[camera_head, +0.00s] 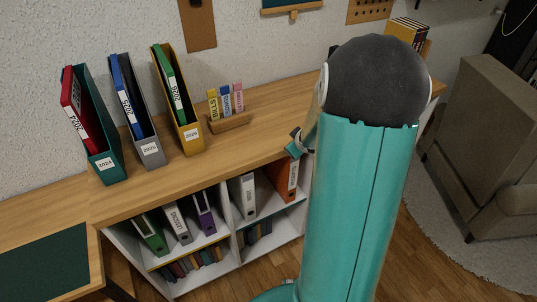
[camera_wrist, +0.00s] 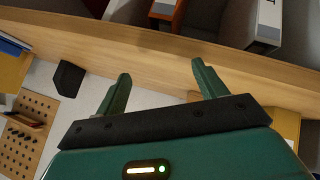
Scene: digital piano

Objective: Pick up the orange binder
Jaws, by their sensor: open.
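The orange binder (camera_head: 287,179) stands upright at the right end of the upper shelf under the desk, its white-labelled spine facing out. My arm hides part of its right side in the head view. In the wrist view its lower or upper end (camera_wrist: 165,12) shows at the top edge, cut off by the frame. My gripper (camera_wrist: 162,82) is open, with its two green fingers apart and nothing between them. In the head view my gripper (camera_head: 296,148) is near the desk's front edge, above the binder and apart from it.
A white binder (camera_head: 243,195) stands left of the orange one; it also shows in the wrist view (camera_wrist: 266,22). Green, grey and purple binders fill the left bay. The wooden desk edge (camera_wrist: 150,57) crosses between fingers and binders. Magazine files (camera_head: 108,167) and a small wooden holder (camera_head: 230,123) stand on the desk.

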